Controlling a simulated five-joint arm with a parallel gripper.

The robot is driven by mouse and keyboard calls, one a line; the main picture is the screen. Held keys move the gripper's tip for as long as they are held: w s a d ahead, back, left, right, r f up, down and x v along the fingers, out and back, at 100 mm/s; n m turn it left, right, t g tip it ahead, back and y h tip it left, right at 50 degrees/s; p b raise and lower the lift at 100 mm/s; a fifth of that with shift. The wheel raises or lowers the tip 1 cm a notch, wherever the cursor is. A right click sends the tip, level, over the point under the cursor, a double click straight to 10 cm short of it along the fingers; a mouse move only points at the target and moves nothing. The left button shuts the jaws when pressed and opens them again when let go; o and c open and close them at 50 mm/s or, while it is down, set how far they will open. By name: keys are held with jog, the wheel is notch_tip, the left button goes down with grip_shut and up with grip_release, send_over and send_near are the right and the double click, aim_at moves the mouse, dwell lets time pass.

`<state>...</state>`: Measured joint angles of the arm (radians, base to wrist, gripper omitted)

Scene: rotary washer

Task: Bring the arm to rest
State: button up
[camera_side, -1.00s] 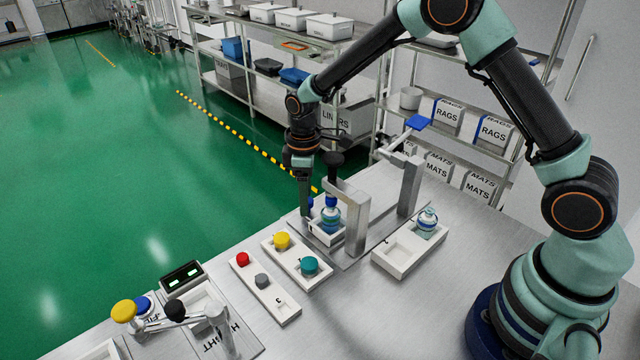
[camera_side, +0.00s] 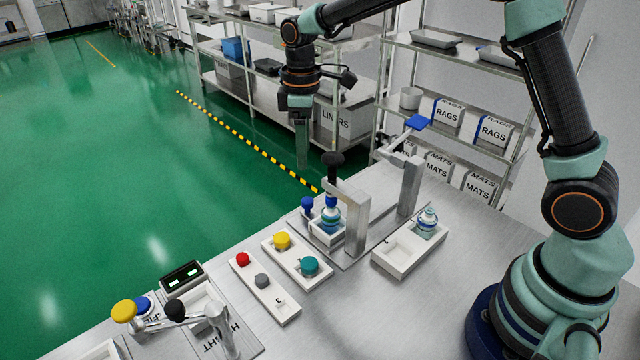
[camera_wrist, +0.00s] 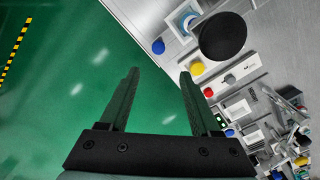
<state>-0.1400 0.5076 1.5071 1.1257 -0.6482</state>
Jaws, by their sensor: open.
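My gripper (camera_side: 302,150) hangs pointing down in the side view, empty and above the far edge of the bench (camera_side: 360,320). In the wrist view my gripper (camera_wrist: 158,72) shows two dark fingers set wide apart with nothing between them. Below and to its right in the side view is a press-like stand with a black knob (camera_side: 332,159). A blue and white bottle (camera_side: 330,219) stands in a white tray under that stand, apart from my gripper. A blue knob (camera_side: 307,203) is beside it.
A white tray (camera_side: 391,263) holds a second bottle (camera_side: 428,221). A lever stand with a blue paddle (camera_side: 418,122) rises at the right. Shelving (camera_side: 470,55) is behind. Green floor lies left.

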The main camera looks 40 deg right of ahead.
jog(key=shift+r, duration=0.1)
jog(key=s+d+r+m+t, duration=0.3)
jog(key=s+d+r+m, duration=0.1)
jog(key=s+r, duration=0.45)
jog(key=s+d+m+t, duration=0.2)
jog(key=s+m, duration=0.3)
jog(key=s, duration=0.4)
jog(key=shift+s+d+r+t, duration=0.25)
jog(key=shift+d+r+t, duration=0.05)
jog(key=shift+r, duration=0.05)
